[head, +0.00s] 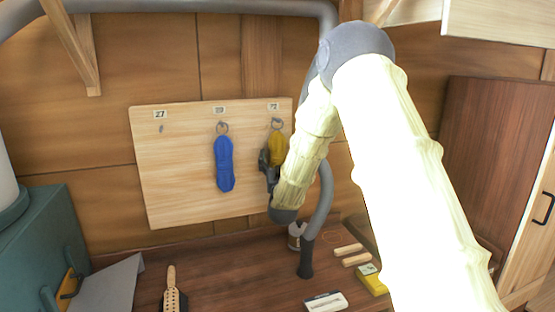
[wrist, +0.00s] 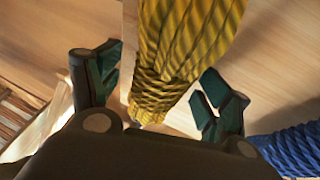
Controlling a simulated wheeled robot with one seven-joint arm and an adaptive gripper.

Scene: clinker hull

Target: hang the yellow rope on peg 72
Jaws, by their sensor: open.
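The yellow rope (head: 277,148) is a coiled hank hanging by a ring (head: 277,123) at the right peg of the wooden board (head: 180,205). The label (head: 273,106) above that peg seems to read 72. My gripper (head: 267,165) is at the rope's lower part, which my gripper and arm partly hide in the head view. In the wrist view the yellow rope (wrist: 180,50) runs between the two spread fingers of my gripper (wrist: 163,92). The fingers are open, with a visible gap at the right finger.
A blue rope (head: 224,164) hangs at the middle peg, close to my gripper's left; it also shows in the wrist view (wrist: 290,150). The left peg (head: 161,128), labelled 27, is bare.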

